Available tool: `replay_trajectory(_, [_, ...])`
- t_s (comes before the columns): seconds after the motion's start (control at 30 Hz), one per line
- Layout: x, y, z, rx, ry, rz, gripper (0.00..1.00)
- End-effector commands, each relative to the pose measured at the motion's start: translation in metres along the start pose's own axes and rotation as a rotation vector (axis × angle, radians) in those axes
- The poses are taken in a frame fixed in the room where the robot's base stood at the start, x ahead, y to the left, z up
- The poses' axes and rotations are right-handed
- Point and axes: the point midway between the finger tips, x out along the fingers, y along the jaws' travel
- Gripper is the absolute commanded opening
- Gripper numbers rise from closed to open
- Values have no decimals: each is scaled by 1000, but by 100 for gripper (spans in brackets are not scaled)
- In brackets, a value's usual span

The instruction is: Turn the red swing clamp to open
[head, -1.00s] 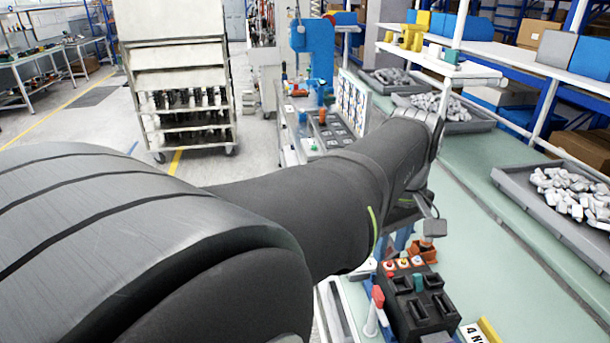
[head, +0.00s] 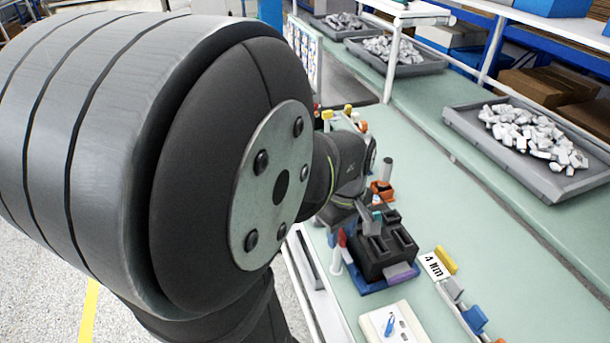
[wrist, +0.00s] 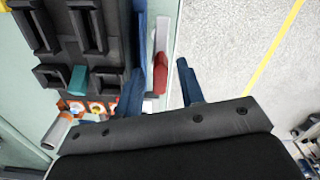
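The red swing clamp (head: 342,238) has a red tip on a pale body and stands at the left side of the black fixture (head: 400,236). In the wrist view, the red clamp tip (wrist: 160,74) lies beside the fixture's edge. My gripper (wrist: 160,70) is open, with one blue finger on each side of the red tip. The left finger is between the tip and the black fixture, and a gap shows before the right finger. I cannot tell whether either finger touches the clamp. In the head view, my arm mostly hides the gripper.
A teal block (wrist: 78,78) sits in the fixture, with coloured buttons (wrist: 97,107) near it. An orange holder (head: 382,190) is behind the fixture. A white panel (head: 394,326) and a labelled plate (head: 432,266) are in front. Open floor lies beyond the bench's left edge.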

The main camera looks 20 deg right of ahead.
Motion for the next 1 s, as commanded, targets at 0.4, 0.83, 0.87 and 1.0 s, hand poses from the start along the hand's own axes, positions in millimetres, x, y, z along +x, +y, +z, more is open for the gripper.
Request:
replay_trajectory(0.4, [0, 0, 0, 0, 0, 1, 0])
replay_trajectory(0.83, [-1, 0, -1, 263, 0, -1, 0])
replay_trajectory(0.87, [-1, 0, -1, 281, 0, -1, 0])
replay_trajectory(1.0, [-1, 0, -1, 330, 1, -1, 0])
